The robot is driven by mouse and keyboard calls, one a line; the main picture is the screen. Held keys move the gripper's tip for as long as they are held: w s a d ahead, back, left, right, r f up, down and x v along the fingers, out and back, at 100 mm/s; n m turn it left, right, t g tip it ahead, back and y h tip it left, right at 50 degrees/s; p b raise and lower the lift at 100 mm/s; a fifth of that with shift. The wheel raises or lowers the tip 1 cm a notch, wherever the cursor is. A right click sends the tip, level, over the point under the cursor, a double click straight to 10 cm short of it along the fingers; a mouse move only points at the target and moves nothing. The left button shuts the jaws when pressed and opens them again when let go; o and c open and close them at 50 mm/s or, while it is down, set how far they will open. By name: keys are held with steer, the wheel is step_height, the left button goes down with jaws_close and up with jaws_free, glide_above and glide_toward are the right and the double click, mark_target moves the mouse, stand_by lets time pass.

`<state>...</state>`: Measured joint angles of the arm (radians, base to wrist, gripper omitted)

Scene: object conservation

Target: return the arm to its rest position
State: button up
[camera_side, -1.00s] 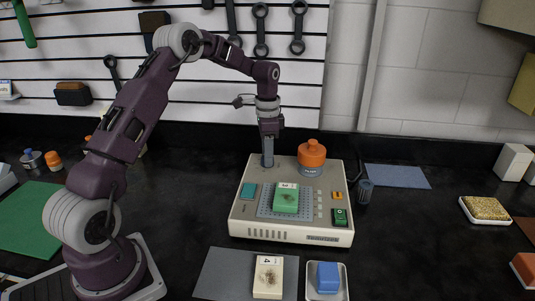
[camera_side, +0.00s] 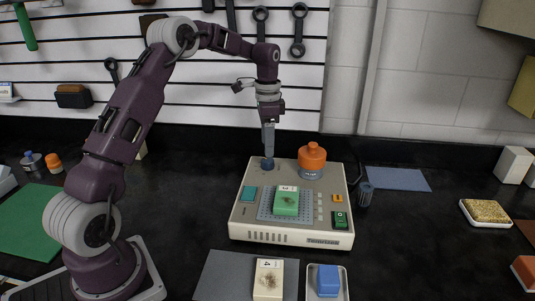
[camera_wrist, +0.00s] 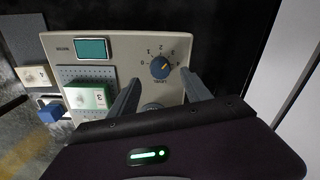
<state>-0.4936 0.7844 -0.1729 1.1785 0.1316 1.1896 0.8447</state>
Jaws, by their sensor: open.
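My gripper (camera_side: 268,151) points straight down over the back left of the cream machine (camera_side: 292,237). Its fingers are open and empty, just above the blue dial knob (camera_side: 267,164). In the wrist view, my gripper (camera_wrist: 160,78) has one finger on each side of the dial knob (camera_wrist: 160,67), whose pointer is turned up and to the right. My arm stands raised and bent at the left of the side view.
A green block (camera_side: 286,205) sits on the machine's perforated plate, and an orange-topped object (camera_side: 312,155) stands behind it. A cream block (camera_side: 268,281) lies on a grey mat (camera_side: 222,272). A blue block (camera_side: 328,278) is in a white tray (camera_side: 345,290).

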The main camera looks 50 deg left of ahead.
step_height(320, 180, up, 2)
steer(key=s+d+r+n+t+y, duration=0.1)
steer(key=s+d+r+n+t, duration=0.1)
steer(key=s+d+r, duration=1)
steer(key=s+d+f+n+t, duration=0.1)
steer(key=s+d, duration=0.3)
steer(key=s, duration=0.6)
steer(key=s+d+n+t+h, duration=0.1)
steer(key=s+d+n+t, duration=0.1)
steer(key=s, duration=0.8)
steer(key=shift+d+f+n+t, duration=0.3)
steer(key=shift+d+f+n, duration=0.15)
steer(key=shift+d, duration=0.45)
